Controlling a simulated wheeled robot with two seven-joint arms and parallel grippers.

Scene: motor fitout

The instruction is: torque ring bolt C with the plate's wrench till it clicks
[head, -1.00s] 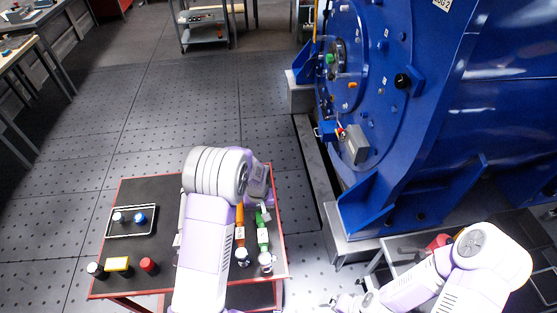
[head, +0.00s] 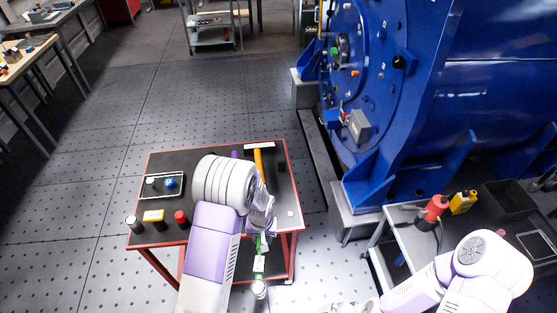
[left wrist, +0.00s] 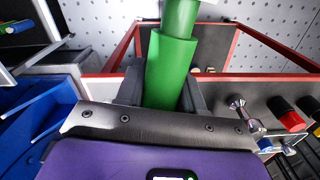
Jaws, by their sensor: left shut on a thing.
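My left gripper (head: 262,232) is shut on a green wrench (head: 260,250), held at the front right edge of the red-edged tool cart. The wrench carries a white tag and has a silvery end low in the head view. In the left wrist view its green handle (left wrist: 172,65) stands between the fingers (left wrist: 162,92). The big blue motor (head: 455,95) stands at the right, its round bolted face (head: 375,55) turned left. Bolt C and the plate's writing are too small to tell. My right gripper (head: 345,308) is at the bottom edge, mostly cut off.
An orange wrench (head: 258,163) lies on the tool cart (head: 215,148). A grey side table (head: 400,222) with a red tool (head: 433,210) is at right. Floor between is clear.

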